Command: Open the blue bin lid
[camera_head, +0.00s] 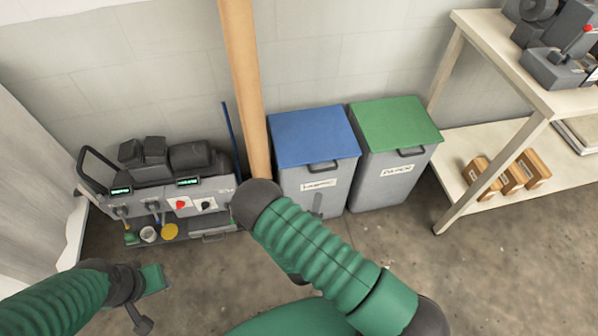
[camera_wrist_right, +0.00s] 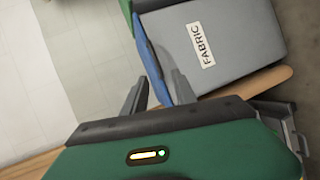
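The blue bin lid (camera_head: 313,137) lies flat and closed on a grey bin (camera_head: 318,188) with a white label, against the wall. In the right wrist view the label on the grey bin (camera_wrist_right: 235,45) reads FABRIC, and the blue lid's edge (camera_wrist_right: 150,62) shows nearly edge-on. My right gripper (camera_wrist_right: 161,77) is open, with one finger on each side of that edge; I cannot tell if either touches it. In the head view my right arm mostly hides this gripper. My left gripper (camera_head: 143,288) is low at the left, away from the bins; its fingers are unclear.
A green-lidded bin (camera_head: 395,125) stands close on the right of the blue one. A grey machine (camera_head: 180,195) stands to the left. A wooden post (camera_head: 243,80) rises beside the blue bin. A shelf table (camera_head: 510,75) stands at right. The floor (camera_head: 480,270) in front is clear.

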